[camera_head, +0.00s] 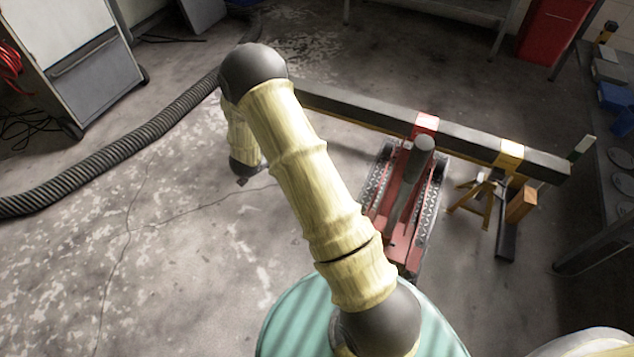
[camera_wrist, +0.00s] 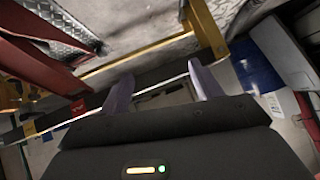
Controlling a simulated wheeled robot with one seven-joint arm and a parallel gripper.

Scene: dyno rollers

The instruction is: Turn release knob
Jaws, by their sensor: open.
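A red floor jack (camera_head: 402,250) with grey tread plates stands on the floor right of my arm in the head view. A long grey handle with a thick rounded end (camera_head: 424,143) rises from it. I cannot tell which part is the release knob. Red metal and tread plate (camera_wrist: 62,25), likely the jack, show at the upper left in the wrist view. My gripper (camera_wrist: 162,84) is open in the wrist view, with nothing seen between its two fingers. In the head view, the wrist end of my arm hangs left of the jack, apart from it.
A long dark beam (camera_head: 470,141) with red and yellow bands lies behind the jack. A yellow stand (camera_head: 474,197) is to its right. A ribbed hose (camera_head: 120,160) and a grey cabinet (camera_head: 95,75) are at left. The left floor is mostly clear.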

